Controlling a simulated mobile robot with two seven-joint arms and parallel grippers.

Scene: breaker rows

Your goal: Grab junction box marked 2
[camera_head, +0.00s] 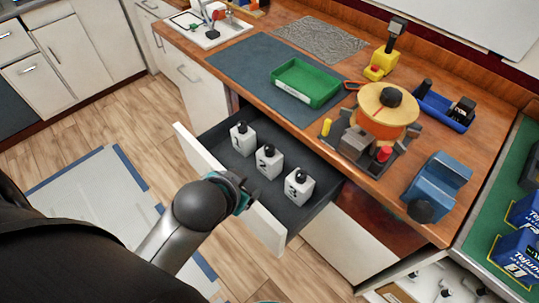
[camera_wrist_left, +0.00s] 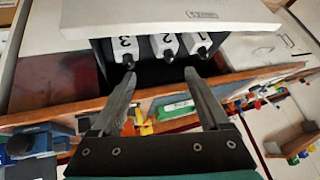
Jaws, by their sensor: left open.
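Junction box 2 (camera_head: 269,162) is a white box with a black knob on top, standing in the open drawer (camera_head: 225,122) between box 1 (camera_head: 243,138) and box 3 (camera_head: 299,186). In the left wrist view, box 2 (camera_wrist_left: 165,41) shows between and beyond my two fingertips, with box 3 (camera_wrist_left: 126,44) and box 1 (camera_wrist_left: 201,40) on its sides. My left gripper (camera_head: 240,190) is at the drawer's front, open and empty; its spread fingers also show in the wrist view (camera_wrist_left: 160,76). It is apart from box 2. My right gripper is not visible.
The raised drawer front (camera_head: 262,222) stands beside my left gripper. On the counter are a green tray (camera_head: 307,81), an orange spool device (camera_head: 385,112), a blue vise-like tool (camera_head: 437,185) and a yellow tool (camera_head: 382,62). The drawer floor around the boxes is mostly clear.

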